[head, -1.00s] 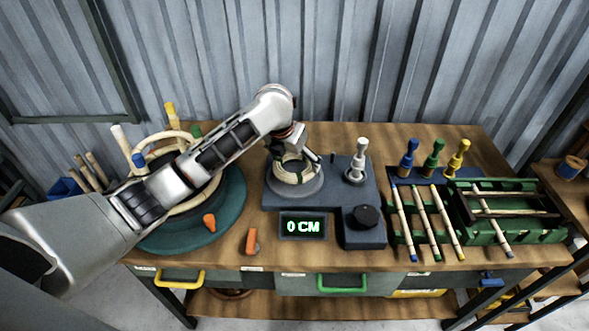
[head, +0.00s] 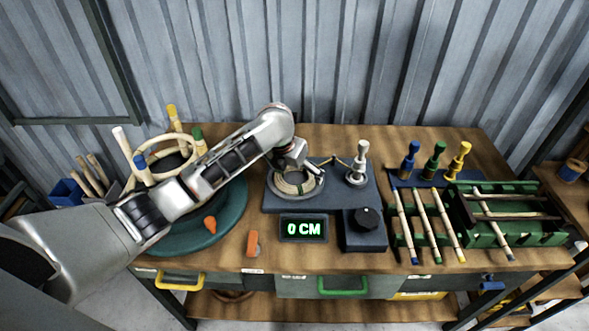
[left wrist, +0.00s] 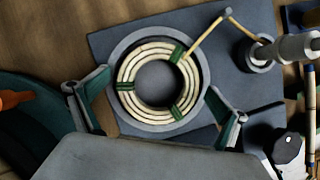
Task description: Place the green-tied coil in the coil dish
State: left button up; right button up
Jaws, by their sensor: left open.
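The green-tied coil (head: 293,184) is a pale rattan ring lying flat in the round grey coil dish (head: 318,190). In the left wrist view the coil (left wrist: 129,79) shows green bands, and the rim of the dish (left wrist: 117,112) surrounds it. In the head view my left gripper (head: 296,168) is just over the dish. My right gripper is out of view.
The dish and post stand on a dark slab (head: 335,180) with a "0 CM" display (head: 303,227) and knob (head: 366,217) in front. A green turntable (head: 215,225) with upright pegs is left. Colored tools and a green rack (head: 480,232) are right.

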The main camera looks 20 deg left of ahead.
pick_arm(q)
jog(key=v, duration=1.2)
